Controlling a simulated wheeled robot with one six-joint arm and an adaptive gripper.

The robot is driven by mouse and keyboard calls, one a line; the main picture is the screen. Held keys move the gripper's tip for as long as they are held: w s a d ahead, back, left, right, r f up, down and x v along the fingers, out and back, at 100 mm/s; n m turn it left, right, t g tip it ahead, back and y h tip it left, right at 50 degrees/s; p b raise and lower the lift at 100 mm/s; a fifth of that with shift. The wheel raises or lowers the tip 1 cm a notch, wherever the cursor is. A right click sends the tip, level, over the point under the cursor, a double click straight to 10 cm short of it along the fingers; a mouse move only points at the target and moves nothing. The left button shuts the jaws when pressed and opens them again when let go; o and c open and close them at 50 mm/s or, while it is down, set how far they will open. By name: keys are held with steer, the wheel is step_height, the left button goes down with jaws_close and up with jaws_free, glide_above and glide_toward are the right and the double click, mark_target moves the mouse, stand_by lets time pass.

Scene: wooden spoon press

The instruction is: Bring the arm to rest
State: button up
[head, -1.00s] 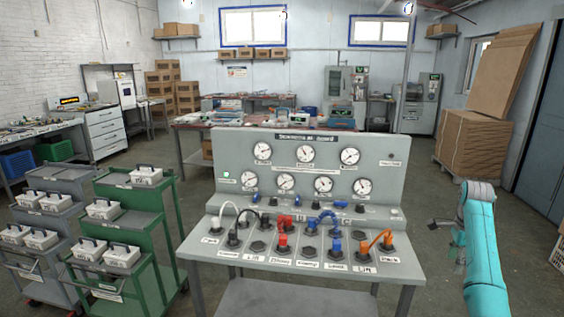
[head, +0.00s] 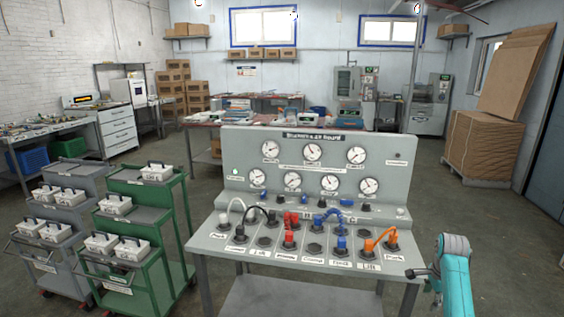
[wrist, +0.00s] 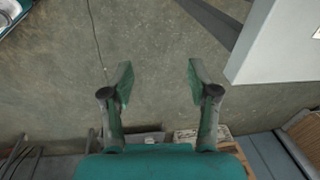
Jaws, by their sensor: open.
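My arm shows at the right edge of the bench in the head view, its teal link (head: 457,285) bent at a grey joint. My gripper (wrist: 160,85) is open and empty in the wrist view, its two fingers wide apart over bare floor. No object is between the fingers.
The board's shelf carries plugs and cables, such as an orange cable (head: 378,240). Green (head: 150,205) and grey (head: 70,215) carts with white boxes stand at left. A cardboard stack (head: 478,148) stands at back right. Floor right of the board is clear.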

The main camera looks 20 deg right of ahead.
steer(key=s+a+f+n+t+h, duration=0.1)
steer(key=s+a+f+n+t, duration=0.15)
steer(key=a+f, duration=0.65)
steer(key=s+a+f+n+t, duration=0.1)
steer(key=s+a+f+n, duration=0.15)
steer(key=a+f, duration=0.65)
steer(key=s+a+f+n+t, duration=0.35)
steer(key=s+a+n, duration=0.25)
steer(key=s+a, duration=0.8)
steer(key=s+a+r+n+t, duration=0.2)
steer(key=s+a+r+n, duration=0.15)
steer(key=s+a, duration=0.3)
steer(key=s+a+r+n+t, duration=0.1)
steer(key=s+a+r+n, duration=0.2)
steer(key=s+a+r, duration=0.3)
steer(key=s+a+r+n+t+y, duration=0.1)
steer(key=s+r+n, duration=0.1)
steer(key=s+r, duration=0.4)
steer(key=s+a+r+n+t+y, duration=0.1)
steer(key=s+a+r+n+t, duration=0.1)
steer(key=s+r, duration=0.5)
step_height(320, 180, up, 5)
steer(key=shift+a+r+n, duration=0.1)
steer(key=shift+a+n, duration=0.1)
steer(key=shift+n, duration=0.45)
steer(key=shift+w, duration=0.1)
